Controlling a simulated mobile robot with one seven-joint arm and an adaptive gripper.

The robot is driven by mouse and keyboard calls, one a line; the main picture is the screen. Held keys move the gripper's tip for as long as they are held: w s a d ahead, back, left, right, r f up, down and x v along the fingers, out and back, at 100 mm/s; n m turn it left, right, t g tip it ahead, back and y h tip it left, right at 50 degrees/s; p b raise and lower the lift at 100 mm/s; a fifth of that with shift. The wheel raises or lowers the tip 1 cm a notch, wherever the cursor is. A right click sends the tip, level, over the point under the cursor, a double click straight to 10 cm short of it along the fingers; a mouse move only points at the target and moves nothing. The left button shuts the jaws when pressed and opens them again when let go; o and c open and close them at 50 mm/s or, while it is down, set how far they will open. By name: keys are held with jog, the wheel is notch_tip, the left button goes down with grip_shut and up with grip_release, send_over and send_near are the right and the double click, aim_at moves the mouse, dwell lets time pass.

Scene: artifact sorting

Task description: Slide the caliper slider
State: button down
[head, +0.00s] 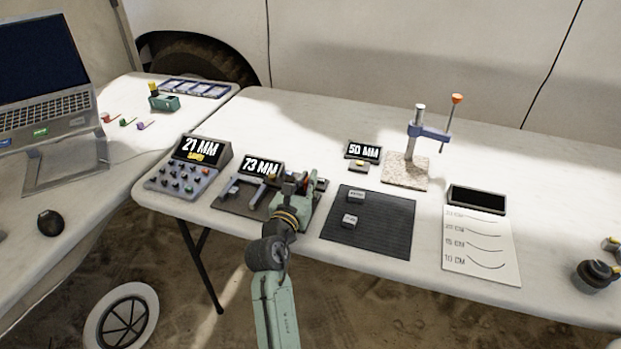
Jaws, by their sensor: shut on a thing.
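The caliper lies on a dark base plate (237,212) near the front edge of the table. Its grey jaw (257,192) stands on the left, and the display behind it (262,167) reads 73 MM. My gripper (301,183) is at the right end of the caliper, reaching in from the front. It is shut at the slider, which my gripper and wrist largely hide.
A button panel with a 21 MM display (202,149) stands to the left. A black mat (385,202) with small blocks lies to the right, with a 50 MM display (363,151) and a clamp stand (418,145) behind. A paper chart (481,251) lies farther right.

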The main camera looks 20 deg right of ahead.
jog(key=shift+a, duration=0.15)
jog(key=c, duration=1.9)
grip_release()
jog(key=v, duration=1.2)
